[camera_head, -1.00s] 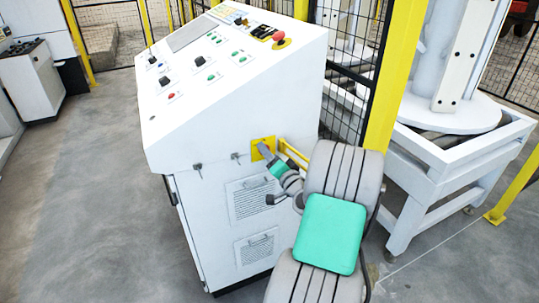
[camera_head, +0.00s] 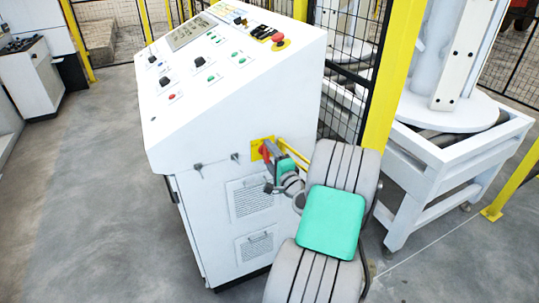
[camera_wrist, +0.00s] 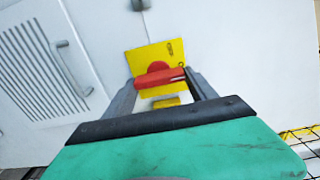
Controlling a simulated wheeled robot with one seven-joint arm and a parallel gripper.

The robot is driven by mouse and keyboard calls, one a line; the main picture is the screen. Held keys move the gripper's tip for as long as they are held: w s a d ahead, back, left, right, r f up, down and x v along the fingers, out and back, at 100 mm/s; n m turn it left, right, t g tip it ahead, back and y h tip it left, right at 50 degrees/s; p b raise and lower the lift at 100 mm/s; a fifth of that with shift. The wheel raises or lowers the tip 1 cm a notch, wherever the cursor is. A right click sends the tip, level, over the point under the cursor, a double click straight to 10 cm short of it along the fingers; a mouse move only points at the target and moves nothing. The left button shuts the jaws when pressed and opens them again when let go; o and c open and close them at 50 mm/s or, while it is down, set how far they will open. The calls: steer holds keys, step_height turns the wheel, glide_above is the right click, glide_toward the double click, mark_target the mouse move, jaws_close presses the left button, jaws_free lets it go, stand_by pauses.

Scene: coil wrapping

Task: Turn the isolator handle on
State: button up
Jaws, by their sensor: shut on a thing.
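The isolator handle (camera_wrist: 158,78) is red and sits on a yellow plate (camera_wrist: 147,58) in the wrist view. In the head view the red handle (camera_head: 265,152) shows on the yellow plate on the side of the white control cabinet (camera_head: 205,150). My gripper (camera_wrist: 160,82) is shut on the handle, with one finger at each end of the red bar. The bar lies roughly level across the wrist picture. In the head view my gripper (camera_head: 277,160) partly covers the handle and plate.
A yellow post (camera_head: 393,75) and black mesh fence stand just right of the cabinet. A white machine frame (camera_head: 425,180) is farther right. Vent grilles (camera_head: 252,197) are below the handle. The floor left of the cabinet is clear.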

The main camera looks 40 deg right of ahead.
stand_by(0.4)
steer(key=o, duration=1.1)
steer(key=shift+s, duration=0.15)
steer(key=b+v, duration=0.1)
steer(key=v, duration=0.6)
steer(key=shift+s+a, duration=0.15)
steer(key=shift+s, duration=0.15)
